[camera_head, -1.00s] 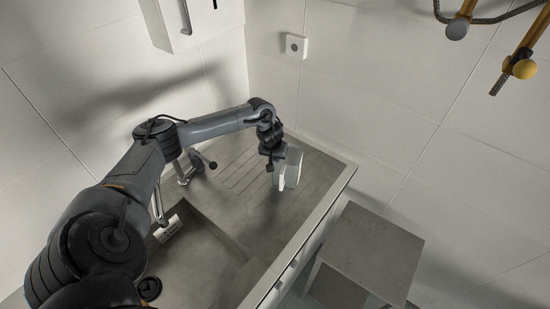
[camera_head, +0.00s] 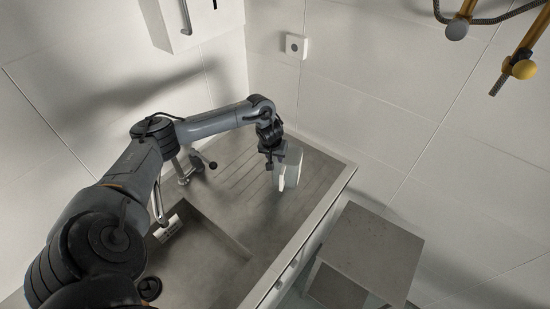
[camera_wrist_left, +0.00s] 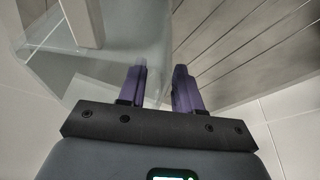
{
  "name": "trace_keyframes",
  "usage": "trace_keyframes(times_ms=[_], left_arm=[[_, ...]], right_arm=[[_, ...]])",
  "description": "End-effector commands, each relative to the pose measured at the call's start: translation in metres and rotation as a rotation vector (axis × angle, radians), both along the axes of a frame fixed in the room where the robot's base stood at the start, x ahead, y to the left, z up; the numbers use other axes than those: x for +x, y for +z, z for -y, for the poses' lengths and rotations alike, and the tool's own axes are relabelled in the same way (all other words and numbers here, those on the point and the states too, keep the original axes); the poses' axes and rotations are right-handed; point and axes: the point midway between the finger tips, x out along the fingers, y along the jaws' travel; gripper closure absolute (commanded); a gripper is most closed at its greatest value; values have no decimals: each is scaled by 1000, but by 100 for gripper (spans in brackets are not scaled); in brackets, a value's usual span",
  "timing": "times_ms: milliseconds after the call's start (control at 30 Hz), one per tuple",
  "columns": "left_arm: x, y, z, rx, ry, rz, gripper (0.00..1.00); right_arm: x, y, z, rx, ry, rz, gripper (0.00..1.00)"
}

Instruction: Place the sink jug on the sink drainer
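The sink jug (camera_head: 291,170) is a pale, see-through vessel at the right part of the sink drainer (camera_head: 238,178), the grooved grey surface beside the basin. My left gripper (camera_head: 274,160) is at the jug's upper left side and looks shut on it. In the left wrist view, the jug (camera_wrist_left: 100,65) fills the upper left and its clear wall reaches between the two purple fingers of my left gripper (camera_wrist_left: 160,80). I cannot tell whether the jug's base touches the drainer. My right gripper is not in view.
The sink basin (camera_head: 200,258) lies left of the drainer, with a tap (camera_head: 185,172) behind it. A square stool-like table (camera_head: 372,250) stands right of the counter edge. A wall box (camera_head: 195,20) and yellow-ended pipes (camera_head: 522,68) are higher up.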

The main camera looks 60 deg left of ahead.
Motion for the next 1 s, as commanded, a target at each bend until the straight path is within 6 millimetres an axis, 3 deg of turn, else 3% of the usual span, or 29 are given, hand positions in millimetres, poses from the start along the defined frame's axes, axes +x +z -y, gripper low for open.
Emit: trace_keyframes(times_ms=[467,533,1000], left_arm=[[-17,80,18,2,-1,3,66],[-19,92,20,3,-2,2,66],[-23,101,23,1,-1,-1,66]], right_arm=[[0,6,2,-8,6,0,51],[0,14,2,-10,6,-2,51],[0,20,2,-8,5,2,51]])
